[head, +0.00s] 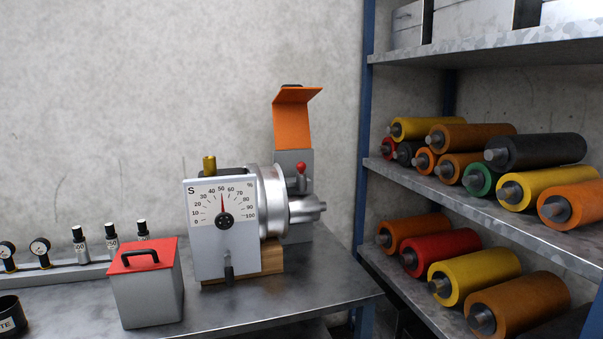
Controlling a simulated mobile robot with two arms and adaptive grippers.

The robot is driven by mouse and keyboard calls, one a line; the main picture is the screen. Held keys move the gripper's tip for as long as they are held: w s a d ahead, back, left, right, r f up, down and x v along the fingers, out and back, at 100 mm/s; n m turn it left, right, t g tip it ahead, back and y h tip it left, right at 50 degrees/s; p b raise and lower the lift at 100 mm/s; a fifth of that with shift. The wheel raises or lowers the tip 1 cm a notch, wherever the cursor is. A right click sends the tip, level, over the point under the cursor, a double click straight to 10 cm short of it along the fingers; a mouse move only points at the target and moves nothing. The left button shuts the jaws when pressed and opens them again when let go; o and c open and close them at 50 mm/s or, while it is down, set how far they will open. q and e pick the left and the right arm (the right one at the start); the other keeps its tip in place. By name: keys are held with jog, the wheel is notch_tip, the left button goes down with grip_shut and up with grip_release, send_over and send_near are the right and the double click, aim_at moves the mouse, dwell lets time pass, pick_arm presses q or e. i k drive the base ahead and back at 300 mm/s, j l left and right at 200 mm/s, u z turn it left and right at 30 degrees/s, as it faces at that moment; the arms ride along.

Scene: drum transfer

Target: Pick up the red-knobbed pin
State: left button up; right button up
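The pin's red knob (301,168) shows at the machine on the metal bench, just below the raised orange flap (293,122). It sits at the grey upright block (291,158), above the silver shaft end (309,208). The knob is small and upright; I cannot tell how far the pin's stem reaches into the machine. Neither of my grippers is in the head view.
A dial box (222,230) and silver drum (270,203) stand left of the knob. A red-lidded box (147,285) stands at the bench (235,318) front. Shelves (505,208) with several coloured rollers are close on the right.

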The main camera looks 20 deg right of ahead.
aim_at(300, 167)
jog(key=i+l+u, duration=0.3)
jog(key=i+l, duration=0.4)
jog(key=l, duration=0.1)
